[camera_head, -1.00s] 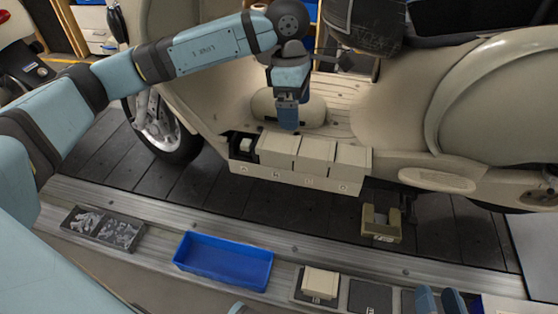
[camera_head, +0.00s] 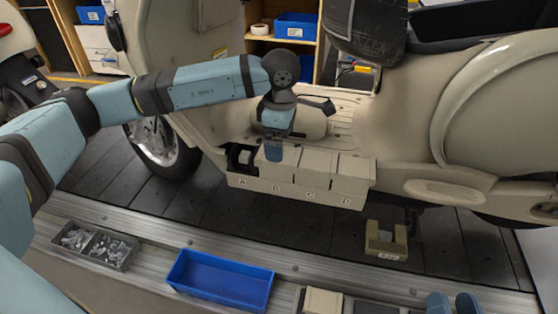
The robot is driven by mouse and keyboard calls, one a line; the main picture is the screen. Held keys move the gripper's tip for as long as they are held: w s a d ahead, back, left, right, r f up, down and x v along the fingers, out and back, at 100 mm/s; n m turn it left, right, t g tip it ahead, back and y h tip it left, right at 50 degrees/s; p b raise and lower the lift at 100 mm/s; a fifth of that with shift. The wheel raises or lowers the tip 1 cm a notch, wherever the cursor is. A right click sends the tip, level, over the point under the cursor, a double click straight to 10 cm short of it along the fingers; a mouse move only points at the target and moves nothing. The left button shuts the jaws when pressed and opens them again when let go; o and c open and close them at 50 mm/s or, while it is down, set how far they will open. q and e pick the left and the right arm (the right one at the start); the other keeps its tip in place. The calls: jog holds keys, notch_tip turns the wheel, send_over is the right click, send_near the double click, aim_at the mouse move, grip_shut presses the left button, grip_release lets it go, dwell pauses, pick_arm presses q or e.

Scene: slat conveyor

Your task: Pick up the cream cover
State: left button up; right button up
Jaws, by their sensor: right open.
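Cream box-shaped covers sit in a row on the lettered cream box (camera_head: 295,193) at the scooter's side: a left one (camera_head: 271,171), a middle one (camera_head: 315,166) and a right one (camera_head: 353,174). The compartment at A is uncovered. Another cream block (camera_head: 322,302), possibly a cover, lies at the bottom edge and is partly cut off. My left gripper (camera_head: 274,153) points down at the left cover; contact and jaw opening cannot be told.
A blue tray (camera_head: 220,281) and a grey bin of small metal parts (camera_head: 97,245) stand on the front ledge. A tan U-shaped bracket (camera_head: 386,241) is below the box's right end. The scooter body (camera_head: 500,110) fills the back.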

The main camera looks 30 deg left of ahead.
pick_arm(q)
jog(key=f+b, duration=0.1)
jog(key=f, duration=0.3)
jog(key=shift+a+f, duration=0.1)
jog(key=shift+a, duration=0.1)
pick_arm(e)
jog(key=shift+a+r+y, duration=0.15)
jog(key=shift+a+y, duration=0.15)
jog(key=shift+y, duration=0.1)
pick_arm(q)
jog(key=shift+c, duration=0.5)
jog(key=c, duration=1)
pick_arm(e)
jog(key=shift+d, duration=0.15)
pick_arm(q)
jog(key=shift+w+r, duration=0.1)
jog(key=shift+r, duration=0.35)
notch_tip(320, 180, up, 5)
jog(key=shift+r+p, duration=0.2)
jog(key=shift+p, duration=0.7)
notch_tip(320, 180, up, 14)
jog(key=p, duration=0.3)
pick_arm(e)
notch_tip(320, 180, down, 6)
jog(key=d+g+h, duration=0.2)
jog(key=h, duration=0.1)
jog(key=shift+d+g, duration=0.2)
jog(key=shift+g, duration=0.2)
